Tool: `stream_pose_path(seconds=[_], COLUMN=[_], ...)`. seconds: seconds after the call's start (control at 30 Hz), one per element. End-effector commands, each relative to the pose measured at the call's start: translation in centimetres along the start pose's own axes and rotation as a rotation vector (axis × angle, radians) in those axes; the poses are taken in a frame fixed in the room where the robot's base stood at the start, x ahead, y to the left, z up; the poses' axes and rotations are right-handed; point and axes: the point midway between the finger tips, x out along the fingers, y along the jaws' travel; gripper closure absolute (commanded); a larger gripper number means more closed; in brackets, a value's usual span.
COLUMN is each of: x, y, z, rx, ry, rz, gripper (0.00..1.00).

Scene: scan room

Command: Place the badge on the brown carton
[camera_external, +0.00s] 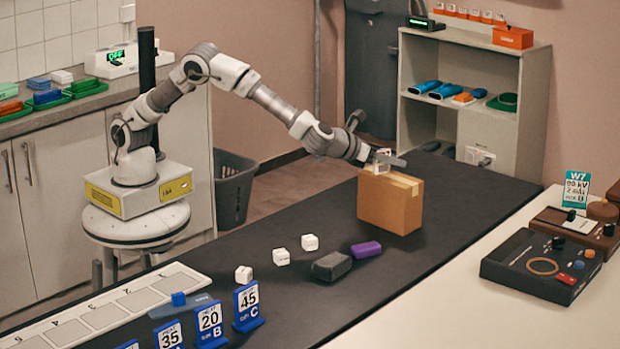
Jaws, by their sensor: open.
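The brown carton (391,205) stands upright on the black table mat, with a pale tape strip across its top. My gripper (385,160) is open right at the top of the carton, near its back edge. A small white piece (381,153) shows between or beside the fingers, just above the carton top. It resembles the small white blocks on the mat, but I cannot tell whether it is the badge or whether it rests on the carton. No other thing is clearly recognisable as the badge.
Several small white blocks lie on the black mat (440,226), one here (309,242). A dark grey block (331,266) and a purple block (366,249) lie in front of the carton. Blue number stands (248,306) line the front. A black control box (541,265) stands at right.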

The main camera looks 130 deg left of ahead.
Motion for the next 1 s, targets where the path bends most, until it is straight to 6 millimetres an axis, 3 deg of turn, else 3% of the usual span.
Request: stream_pose_path(seconds=[0.17,0.6,0.8,1.0], x=[-1.4,-10.3,-12.0,-12.2], y=[-0.1,-0.1,0.0,0.1], z=[0.3,0.4,0.3,0.3], rx=[0.001,0.000,0.000,-0.003], ry=[0.000,0.000,-0.001,0.001], rz=[-0.002,-0.002,0.000,0.001], gripper=[0.53,0.53,0.53,0.53])
